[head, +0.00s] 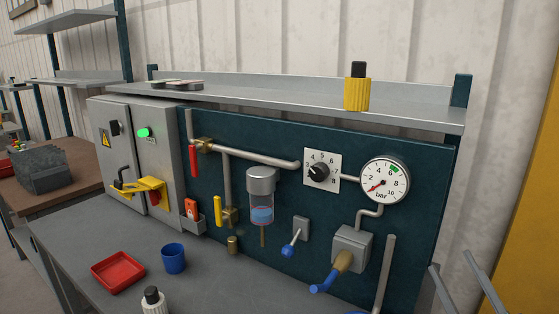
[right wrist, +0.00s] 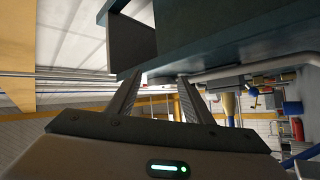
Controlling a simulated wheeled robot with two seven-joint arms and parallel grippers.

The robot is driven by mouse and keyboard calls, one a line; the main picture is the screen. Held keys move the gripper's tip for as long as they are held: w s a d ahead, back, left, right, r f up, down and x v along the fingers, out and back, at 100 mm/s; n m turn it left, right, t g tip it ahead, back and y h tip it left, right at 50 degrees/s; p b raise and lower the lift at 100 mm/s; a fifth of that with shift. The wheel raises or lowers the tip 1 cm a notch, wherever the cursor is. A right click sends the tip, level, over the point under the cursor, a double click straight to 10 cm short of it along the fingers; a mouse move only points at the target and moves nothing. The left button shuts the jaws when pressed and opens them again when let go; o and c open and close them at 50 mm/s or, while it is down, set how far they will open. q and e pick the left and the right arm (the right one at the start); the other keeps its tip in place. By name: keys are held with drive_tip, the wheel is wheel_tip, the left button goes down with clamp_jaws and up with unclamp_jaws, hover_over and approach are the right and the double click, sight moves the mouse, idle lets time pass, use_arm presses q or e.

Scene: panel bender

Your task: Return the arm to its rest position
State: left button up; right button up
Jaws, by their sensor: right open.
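My right gripper (head: 451,261) shows at the lower right of the head view, its two grey fingers apart with nothing between them. It is in front of the right end of the panel, right of the pressure gauge (head: 385,180) and the grey box with a blue-tipped handle (head: 351,249). In the right wrist view both fingers of the gripper (right wrist: 160,77) point away from the camera, spread and empty. A dark shelf-like part (right wrist: 205,40) is close beyond the fingertips there; I cannot tell whether they touch it. My left gripper is not in view.
A shelf (head: 270,99) with a yellow, black-capped bottle (head: 357,92) runs above the panel (head: 240,140). A grey cabinet (head: 165,160) with a lit green lamp stands left. A red tray (head: 118,271), blue cup (head: 174,258) and white bottle (head: 153,302) stand on the bench.

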drive_tip(key=s+d+f+m+g+h, duration=0.1)
drive_tip(key=s+f+m+g+h, duration=0.2)
drive_tip(key=f, duration=0.5)
drive_tip(key=s+f+m+g+h, duration=0.1)
drive_tip(key=f+m+g+h, duration=0.4)
drive_tip(key=f, duration=0.4)
drive_tip(key=s+d+f+m+g+h, duration=0.1)
drive_tip(key=s+f+m+g+h, duration=0.15)
drive_tip(key=f+m, duration=0.4)
drive_tip(key=s+a+f+n+g+y, duration=0.1)
drive_tip(key=s+a+f+g+y, duration=0.1)
drive_tip(key=s+a+f+g, duration=0.55)
drive_tip(key=s+a+f+n+g+y, duration=0.2)
drive_tip(key=s+a+f, duration=0.3)
drive_tip(key=s+f, duration=0.65)
wheel_tip(320, 180, down, 23)
drive_tip(key=a, duration=0.2)
drive_tip(key=s+d+f, duration=0.1)
drive_tip(key=s+f, duration=1.2)
drive_tip(key=f, duration=0.4)
drive_tip(key=shift+s+d+f, duration=0.15)
drive_tip(key=shift+d+f, duration=0.15)
drive_tip(key=shift+f, duration=0.05)
